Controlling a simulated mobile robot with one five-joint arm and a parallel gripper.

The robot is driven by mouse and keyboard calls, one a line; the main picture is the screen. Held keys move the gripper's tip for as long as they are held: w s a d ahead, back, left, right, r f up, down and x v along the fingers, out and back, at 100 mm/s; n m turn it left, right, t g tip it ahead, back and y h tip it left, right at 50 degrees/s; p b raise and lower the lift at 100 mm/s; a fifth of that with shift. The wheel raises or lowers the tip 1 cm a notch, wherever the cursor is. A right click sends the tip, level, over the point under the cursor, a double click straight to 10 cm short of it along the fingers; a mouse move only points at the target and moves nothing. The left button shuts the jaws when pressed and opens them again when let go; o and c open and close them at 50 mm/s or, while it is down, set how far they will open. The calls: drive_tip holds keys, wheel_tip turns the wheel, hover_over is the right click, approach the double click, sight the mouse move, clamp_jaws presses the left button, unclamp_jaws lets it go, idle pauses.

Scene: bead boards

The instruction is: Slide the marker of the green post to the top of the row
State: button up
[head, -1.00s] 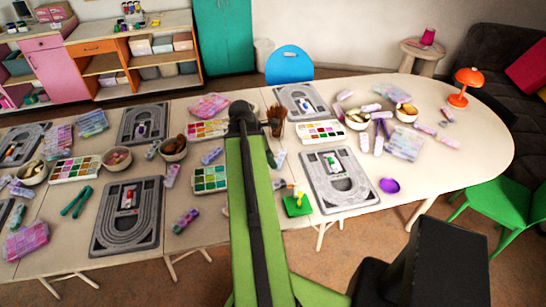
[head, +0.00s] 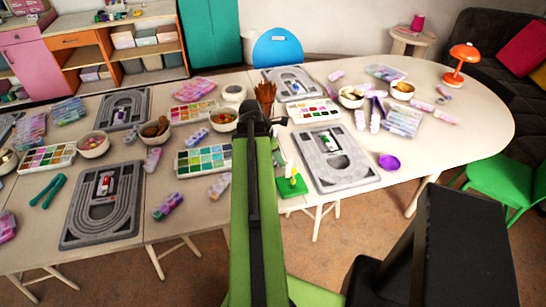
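A grey bead board (head: 346,176) lies on the right part of the table. A small white strip on it carries a little green and dark piece (head: 328,141), too small to tell post from marker. A small green base (head: 291,188) with a yellow and white upright piece sits beside this board, at its left front. My arm reaches up the middle of the head view, and its dark far end (head: 257,116) is over the table, left of the board. The gripper's fingers are hidden or too small to make out.
Other bead boards (head: 83,224) lie at the left and back. Bead trays (head: 204,159), bowls (head: 155,130) and a brush cup (head: 266,100) crowd the table around my arm. A purple lid (head: 389,162) lies right of the board. A green chair (head: 500,180) stands at the right.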

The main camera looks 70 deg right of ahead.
drive_tip(key=shift+b+x, duration=0.4)
drive_tip(key=shift+x, duration=0.5)
clamp_jaws()
